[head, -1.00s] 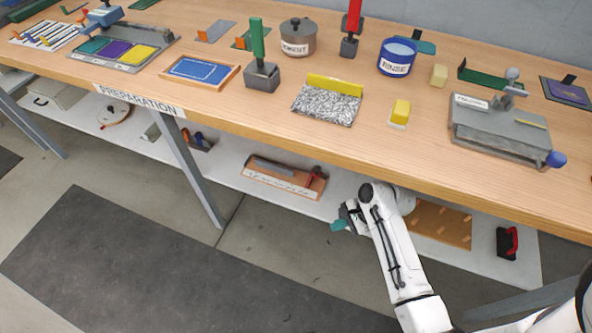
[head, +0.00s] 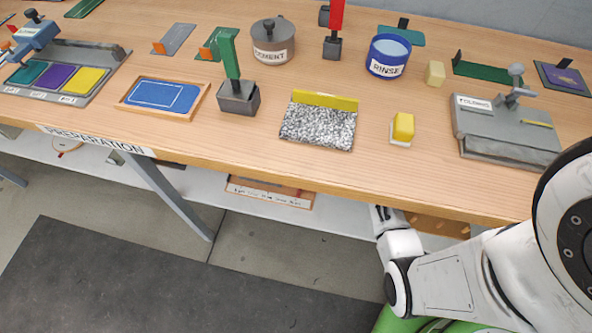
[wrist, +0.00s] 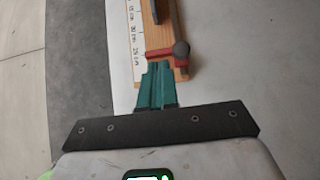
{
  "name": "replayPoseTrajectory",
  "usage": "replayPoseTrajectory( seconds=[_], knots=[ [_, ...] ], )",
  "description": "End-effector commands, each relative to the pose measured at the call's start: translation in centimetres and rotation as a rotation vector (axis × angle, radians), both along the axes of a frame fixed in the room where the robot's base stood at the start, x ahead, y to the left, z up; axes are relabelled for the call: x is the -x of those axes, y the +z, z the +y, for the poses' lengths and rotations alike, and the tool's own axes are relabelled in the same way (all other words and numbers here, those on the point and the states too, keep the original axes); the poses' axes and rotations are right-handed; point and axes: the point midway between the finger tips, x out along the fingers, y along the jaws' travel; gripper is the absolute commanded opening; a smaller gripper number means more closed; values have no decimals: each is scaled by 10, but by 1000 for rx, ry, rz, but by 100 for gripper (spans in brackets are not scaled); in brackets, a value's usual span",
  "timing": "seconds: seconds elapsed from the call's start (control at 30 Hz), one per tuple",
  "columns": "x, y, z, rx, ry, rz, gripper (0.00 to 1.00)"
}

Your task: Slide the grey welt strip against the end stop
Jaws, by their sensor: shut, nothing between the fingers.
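In the wrist view, my gripper (wrist: 158,68) has its teal fingers together with nothing between them. Its tips are close to the near end of a wooden board (wrist: 148,36) on the lower shelf; I cannot tell whether they touch. A red crosspiece (wrist: 160,52) with a dark round knob (wrist: 181,48) lies across this board end. The grey welt strip (wrist: 155,10) shows only partly at the top edge. Which part is the end stop is unclear. In the head view, the tabletop hides my gripper and most of the board (head: 270,192).
A white scale label (wrist: 132,30) runs along the board. The white shelf (wrist: 118,75) around it is clear. The wooden tabletop (head: 390,170) overhangs the shelf and carries several tools, including a blue rinse pot (head: 388,60) and a grey folding press (head: 500,130).

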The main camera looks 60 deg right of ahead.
Motion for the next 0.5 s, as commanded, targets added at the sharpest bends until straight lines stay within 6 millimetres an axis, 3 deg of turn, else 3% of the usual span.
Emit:
replayPoseTrajectory(
  seconds=[0.5],
  knots=[
    [-60, -67, 23, 0, 5, 1, 0]
  ],
)
